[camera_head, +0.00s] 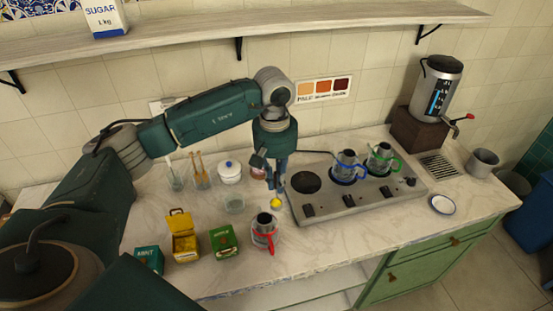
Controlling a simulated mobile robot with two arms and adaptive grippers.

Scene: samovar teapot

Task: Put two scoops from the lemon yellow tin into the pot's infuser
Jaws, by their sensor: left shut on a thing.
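The lemon yellow tin (185,247) stands open on the counter, its lid tilted up at the back. The pot (262,239) is glass with a red handle, and a dark infuser (264,220) shows in its top. My left gripper (277,182) points down above the counter behind the pot. It is shut on a scoop (277,203), whose small yellow end hangs just behind and right of the infuser, apart from it as far as I can tell. Whether the yellow is the scoop or its load is too small to tell. My right gripper is not in view.
A green tin (223,242) and a mint box (148,261) flank the yellow tin. A small glass bowl (234,205) and a white lidded jar (230,173) stand behind. The hob (345,202) at right holds a blue pot (346,168) and a green pot (381,159).

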